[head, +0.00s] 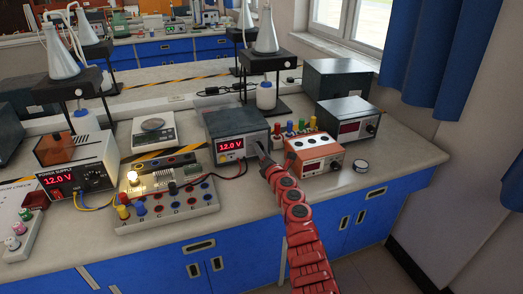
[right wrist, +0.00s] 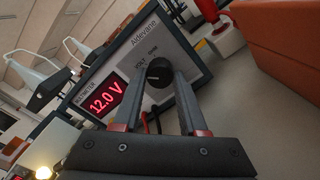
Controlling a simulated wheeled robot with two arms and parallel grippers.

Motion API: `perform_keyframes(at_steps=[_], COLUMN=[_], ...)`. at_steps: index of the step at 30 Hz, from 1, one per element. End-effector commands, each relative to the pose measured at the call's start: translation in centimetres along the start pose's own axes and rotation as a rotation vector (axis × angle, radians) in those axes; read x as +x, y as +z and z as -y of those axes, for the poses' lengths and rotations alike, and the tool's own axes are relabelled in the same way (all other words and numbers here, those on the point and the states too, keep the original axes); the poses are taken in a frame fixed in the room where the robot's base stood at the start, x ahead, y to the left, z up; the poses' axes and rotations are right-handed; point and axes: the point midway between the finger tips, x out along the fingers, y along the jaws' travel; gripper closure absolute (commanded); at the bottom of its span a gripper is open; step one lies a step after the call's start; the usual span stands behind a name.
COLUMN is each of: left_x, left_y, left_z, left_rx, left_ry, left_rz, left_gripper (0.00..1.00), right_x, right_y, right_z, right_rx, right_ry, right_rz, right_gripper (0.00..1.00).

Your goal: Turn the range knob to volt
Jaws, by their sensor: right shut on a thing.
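The multimeter (head: 228,122) is a dark box with a pale front plate and a red display reading 12.0 V, in the middle of the bench. In the right wrist view its front plate (right wrist: 176,42) is tilted. Its black range knob (right wrist: 159,72) sits beside small printed labels, one reading VOLT; I cannot make out the pointer. My right gripper (right wrist: 166,90) is shut on the range knob, with one finger on either side of it. In the head view the red right arm reaches the meter's front, where the gripper (head: 262,152) hides the knob. My left gripper is not in view.
A circuit board (head: 165,203) with a lit bulb and terminals lies left of the meter. A power supply (head: 77,180) reading 12.0 V stands farther left. An orange box (head: 318,157) is close to my right arm. A dark instrument (head: 347,120) stands behind it.

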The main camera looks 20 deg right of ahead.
Motion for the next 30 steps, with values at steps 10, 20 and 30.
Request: perform_keyframes(at_steps=[10,20,30], left_x=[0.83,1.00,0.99], left_y=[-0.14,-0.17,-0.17], left_z=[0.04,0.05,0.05], left_rx=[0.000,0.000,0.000], left_ry=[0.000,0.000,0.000], left_rz=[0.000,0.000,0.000], left_gripper=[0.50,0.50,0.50], right_x=[-0.01,-0.01,-0.01], right_y=[0.10,0.05,0.03], right_z=[-0.05,0.02,0.05], right_rx=[0.194,0.253,0.255], right_ry=[0.000,0.000,-0.001], right_rz=[0.001,0.001,0.001], right_gripper=[1.00,1.00,1.00])
